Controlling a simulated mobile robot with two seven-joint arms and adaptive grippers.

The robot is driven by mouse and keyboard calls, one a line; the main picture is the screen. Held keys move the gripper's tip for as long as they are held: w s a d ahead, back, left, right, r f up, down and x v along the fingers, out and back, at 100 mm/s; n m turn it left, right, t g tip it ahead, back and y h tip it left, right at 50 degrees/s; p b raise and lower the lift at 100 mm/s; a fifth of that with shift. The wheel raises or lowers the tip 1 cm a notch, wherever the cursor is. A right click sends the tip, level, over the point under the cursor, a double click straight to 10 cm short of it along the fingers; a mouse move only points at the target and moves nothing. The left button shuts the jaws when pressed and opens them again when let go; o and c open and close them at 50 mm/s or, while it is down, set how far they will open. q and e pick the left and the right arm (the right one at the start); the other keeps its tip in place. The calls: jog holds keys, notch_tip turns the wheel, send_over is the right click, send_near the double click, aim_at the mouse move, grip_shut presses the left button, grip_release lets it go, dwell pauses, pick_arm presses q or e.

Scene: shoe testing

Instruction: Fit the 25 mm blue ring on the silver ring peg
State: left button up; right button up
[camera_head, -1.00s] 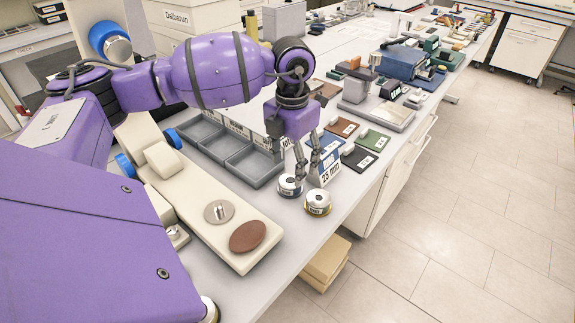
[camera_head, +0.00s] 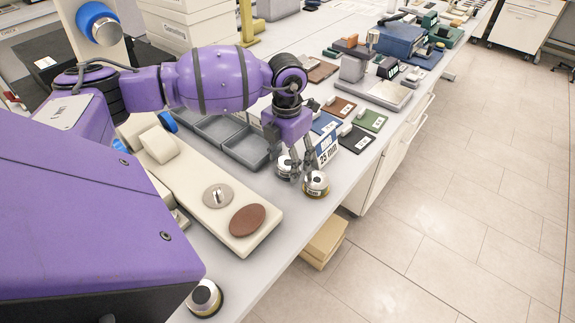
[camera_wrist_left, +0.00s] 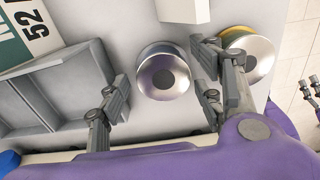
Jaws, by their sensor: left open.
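My left gripper (camera_head: 297,176) is open, fingers down, at the bench's front edge by two low silver-topped round pieces. In the left wrist view its fingers (camera_wrist_left: 160,92) stand apart on either side of one silver-domed piece (camera_wrist_left: 164,72) with a thin coloured rim. The second piece (camera_head: 316,184), with a gold band, is just outside the right finger; it also shows in the wrist view (camera_wrist_left: 250,50).
A "25 mm" card (camera_head: 327,149) stands just behind the pieces. Grey trays (camera_head: 246,150) lie to the left. A brown oval pad (camera_head: 248,220) is on the cream base. Another round piece (camera_head: 205,298) is at the near edge. Dark fingers, perhaps my right gripper (camera_wrist_left: 311,86), show at the wrist view's right edge.

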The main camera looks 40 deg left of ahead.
pick_arm(q)
jog(key=c, duration=1.2)
jog(key=shift+r, duration=0.1)
